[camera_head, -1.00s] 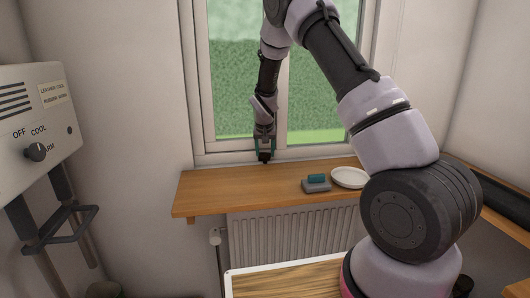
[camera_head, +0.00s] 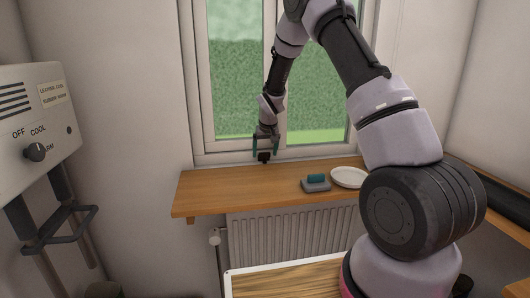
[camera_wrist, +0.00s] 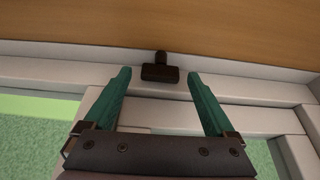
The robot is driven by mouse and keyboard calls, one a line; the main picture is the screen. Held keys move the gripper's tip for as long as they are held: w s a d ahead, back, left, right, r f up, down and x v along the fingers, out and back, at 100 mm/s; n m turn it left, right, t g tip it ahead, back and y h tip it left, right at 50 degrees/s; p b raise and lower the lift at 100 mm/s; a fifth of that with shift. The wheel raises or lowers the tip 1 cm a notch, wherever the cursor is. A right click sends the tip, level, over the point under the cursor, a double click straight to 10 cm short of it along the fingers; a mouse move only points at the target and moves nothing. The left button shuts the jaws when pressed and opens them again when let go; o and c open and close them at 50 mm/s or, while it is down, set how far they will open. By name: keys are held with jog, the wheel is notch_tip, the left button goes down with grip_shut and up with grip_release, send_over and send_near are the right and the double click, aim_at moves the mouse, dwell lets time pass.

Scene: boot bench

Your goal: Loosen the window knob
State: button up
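The window knob (camera_wrist: 160,70) is a small dark T-shaped piece on the white lower window frame. In the wrist view it shows between my two teal fingertips, with a gap on each side. In the head view the knob (camera_head: 264,157) is a dark spot just below my gripper (camera_head: 265,152), above the back of the wooden sill. My gripper is open and empty; it also shows in the wrist view (camera_wrist: 159,75). I cannot tell how far the fingertips are from the knob in depth. The window (camera_head: 235,85) looks shut.
On the sill (camera_head: 225,190) lie a grey block with a teal top (camera_head: 316,184) and a white plate (camera_head: 348,177), right of my gripper. A radiator (camera_head: 285,232) is below. A wall unit (camera_head: 38,110) with a dial is at left. The sill's left part is clear.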

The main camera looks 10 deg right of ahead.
jog(key=v, duration=1)
jog(key=shift+s+r, duration=0.2)
jog(key=shift+r, duration=0.1)
jog(key=s+d+r+m+t+y, duration=0.1)
jog(key=s+d+r+m, duration=0.3)
jog(key=s+r, duration=1.3)
jog(key=s+d+r+t, duration=0.1)
jog(key=s+r, duration=0.1)
jog(key=s, duration=0.7)
jog(key=s+d+r+y, duration=0.1)
jog(key=s+r, duration=0.1)
jog(key=s, duration=0.8)
jog(key=shift+s+r+t, duration=0.25)
jog(key=shift+r+t, duration=0.15)
jog(key=shift+d, duration=0.1)
